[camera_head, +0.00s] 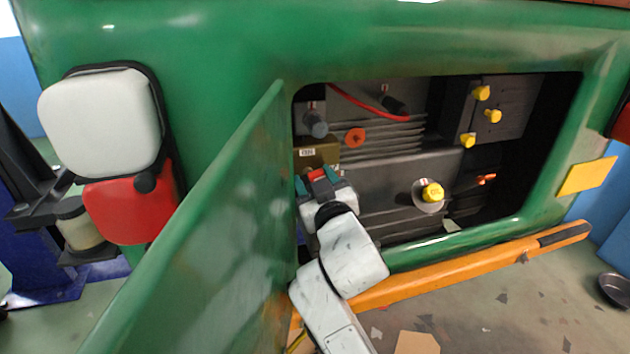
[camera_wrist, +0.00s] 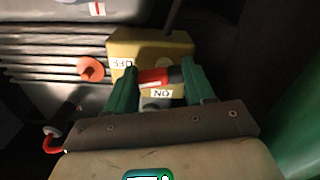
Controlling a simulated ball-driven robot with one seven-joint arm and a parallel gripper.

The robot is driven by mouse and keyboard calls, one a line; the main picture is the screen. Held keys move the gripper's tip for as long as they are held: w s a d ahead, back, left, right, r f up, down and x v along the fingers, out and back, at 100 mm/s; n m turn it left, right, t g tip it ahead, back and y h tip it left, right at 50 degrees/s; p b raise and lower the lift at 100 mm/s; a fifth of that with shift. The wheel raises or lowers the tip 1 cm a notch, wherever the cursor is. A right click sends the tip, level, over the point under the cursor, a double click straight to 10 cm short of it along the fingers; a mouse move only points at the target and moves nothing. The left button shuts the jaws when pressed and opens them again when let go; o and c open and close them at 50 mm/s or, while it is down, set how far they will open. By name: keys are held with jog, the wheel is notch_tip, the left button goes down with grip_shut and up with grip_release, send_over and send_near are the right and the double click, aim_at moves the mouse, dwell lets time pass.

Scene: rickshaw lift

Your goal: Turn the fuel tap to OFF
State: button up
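The fuel tap is a brass-yellow block (camera_head: 325,153) inside the open engine bay, left of centre. In the wrist view the block (camera_wrist: 160,48) carries an OFF label (camera_wrist: 122,63) at its left and an ON label (camera_wrist: 161,93) below the lever, both upside down. Its red lever (camera_wrist: 155,78) lies crosswise between my teal fingers and fills the gap. My gripper (camera_head: 318,175) appears shut on the lever, with a finger at each side; it also shows in the wrist view (camera_wrist: 161,80). The fingers hide the lever's ends and part of the block.
The green door (camera_head: 215,225) stands open close to the left of my arm. An orange knob (camera_head: 355,137), a red cable (camera_head: 360,103) and several yellow caps (camera_head: 433,192) are in the bay. An orange bar (camera_head: 450,268) runs below the opening.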

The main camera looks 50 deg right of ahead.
jog(key=c, duration=0.4)
jog(key=m+b, duration=0.2)
jog(key=m, duration=0.1)
jog(key=shift+f+b, duration=0.1)
jog(key=shift+b, duration=0.3)
jog(key=o, duration=0.7)
jog(key=shift+o, duration=0.2)
jog(key=b+v, duration=0.2)
jog(key=v, duration=0.8)
jog(key=shift+s+a, duration=0.3)
